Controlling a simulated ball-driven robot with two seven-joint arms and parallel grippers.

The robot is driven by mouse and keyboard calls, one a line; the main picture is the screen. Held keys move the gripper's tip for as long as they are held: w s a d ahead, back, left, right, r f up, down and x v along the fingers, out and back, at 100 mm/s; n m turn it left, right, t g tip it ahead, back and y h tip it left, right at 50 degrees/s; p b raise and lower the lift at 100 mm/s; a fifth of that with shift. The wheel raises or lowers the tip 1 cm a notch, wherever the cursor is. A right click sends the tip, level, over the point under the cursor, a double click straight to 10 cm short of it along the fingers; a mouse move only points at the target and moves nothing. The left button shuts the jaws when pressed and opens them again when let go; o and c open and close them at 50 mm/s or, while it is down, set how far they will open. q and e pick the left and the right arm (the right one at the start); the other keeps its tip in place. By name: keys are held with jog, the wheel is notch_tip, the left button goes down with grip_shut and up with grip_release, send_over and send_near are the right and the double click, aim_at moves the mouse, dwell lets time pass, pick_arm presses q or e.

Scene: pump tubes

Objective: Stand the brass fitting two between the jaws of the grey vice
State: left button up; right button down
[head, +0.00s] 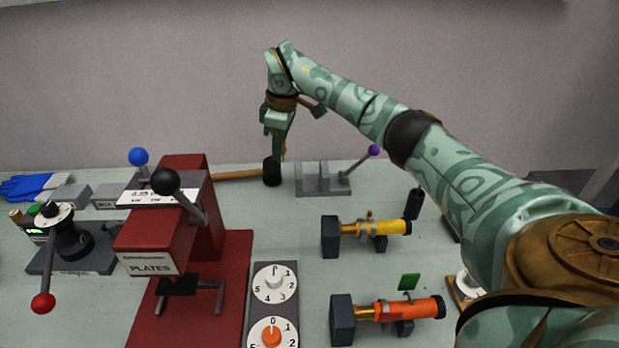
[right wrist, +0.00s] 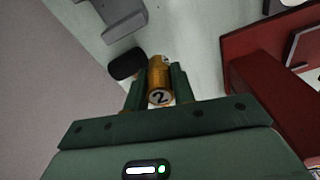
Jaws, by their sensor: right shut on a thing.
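The brass fitting two (right wrist: 158,84) is a small brass cylinder with a "2" on its end face. My right gripper (head: 281,152) is shut on it, with a finger on each side in the right wrist view. In the head view the fitting is barely visible between the fingers. The grey vice (head: 323,188) has upright jaws and a lever with a purple knob; it stands on the table just right of and below my right gripper in the head view. A grey part at the top left of the right wrist view looks like the vice (right wrist: 122,22). My left gripper is not in view.
A mallet with a black head (head: 272,173) lies close beside the vice, under my gripper. A red press (head: 170,240) stands to the left. Yellow (head: 390,228) and orange (head: 415,308) tubes sit in front of the vice. Open tabletop lies between them.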

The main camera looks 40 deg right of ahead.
jog(key=b, duration=0.2)
send_over(309, 182)
jog(key=a, duration=0.1)
jog(key=f, duration=0.6)
jog(key=shift+a, duration=0.2)
jog(key=f+b, duration=0.1)
jog(key=d+f, duration=0.1)
jog(key=f, duration=0.1)
jog(key=f+b, duration=0.1)
jog(key=f, duration=0.1)
jog(key=shift+s+d+f+b, duration=0.1)
jog(key=shift+s+d+b, duration=0.05)
jog(key=shift+d+b, duration=0.2)
jog(key=shift+r, duration=0.2)
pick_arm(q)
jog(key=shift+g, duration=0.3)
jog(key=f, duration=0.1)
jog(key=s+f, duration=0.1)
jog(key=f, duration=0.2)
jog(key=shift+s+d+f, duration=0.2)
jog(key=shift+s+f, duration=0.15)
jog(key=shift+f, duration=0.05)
pick_arm(e)
jog(key=c, duration=1.2)
grip_release()
jog(key=shift+f, duration=0.1)
jog(key=shift+o, duration=0.2)
